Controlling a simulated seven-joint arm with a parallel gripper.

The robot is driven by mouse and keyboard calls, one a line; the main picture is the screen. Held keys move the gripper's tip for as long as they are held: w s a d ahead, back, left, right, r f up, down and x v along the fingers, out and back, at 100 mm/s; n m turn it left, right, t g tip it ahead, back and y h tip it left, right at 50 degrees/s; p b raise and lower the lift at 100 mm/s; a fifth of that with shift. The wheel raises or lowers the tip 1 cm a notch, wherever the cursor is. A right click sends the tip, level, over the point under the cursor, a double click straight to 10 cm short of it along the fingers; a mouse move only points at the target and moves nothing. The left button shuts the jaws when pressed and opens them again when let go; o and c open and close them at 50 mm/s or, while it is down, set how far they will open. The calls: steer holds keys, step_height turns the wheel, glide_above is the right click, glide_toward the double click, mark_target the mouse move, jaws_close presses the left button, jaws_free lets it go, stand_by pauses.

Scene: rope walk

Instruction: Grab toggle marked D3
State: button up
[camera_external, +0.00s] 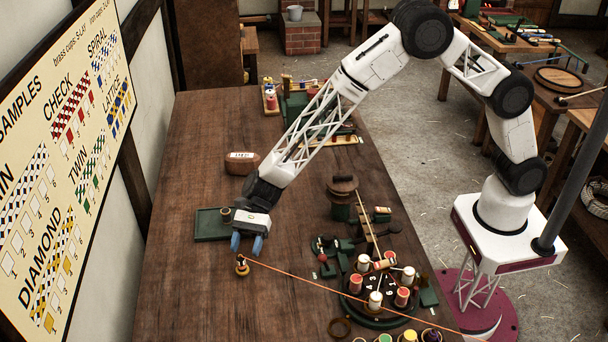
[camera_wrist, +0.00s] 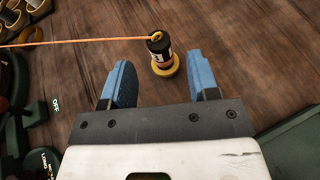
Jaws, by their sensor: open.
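A small dark toggle (camera_external: 241,266) with a yellow-orange flange stands on the wooden table, just below my gripper's fingertips. It also shows in the wrist view (camera_wrist: 162,60), with a white label band that I cannot read. A taut orange cord (camera_wrist: 75,42) runs from its top. My gripper (camera_external: 247,247) is open, with blue fingers apart and nothing between them. In the wrist view the toggle stands beyond the fingertips (camera_wrist: 160,75), roughly in line with the gap and apart from both fingers.
A round braiding disc (camera_external: 378,290) with several bobbins stands to the right; the orange cord passes across its near side. A green tray (camera_external: 207,228) lies left of my gripper. The table's left side is clear.

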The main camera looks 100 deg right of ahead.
mark_target(240, 266)
steer(key=shift+w+a+f, duration=0.2)
steer(key=shift+a+f, duration=0.05)
steer(key=shift+a, duration=0.3)
steer(key=shift+a+f, duration=0.1)
steer(key=shift+x, duration=2.55)
steer(key=shift+w, duration=0.1)
steer(key=shift+c, duration=0.3)
steer(key=c, duration=1)
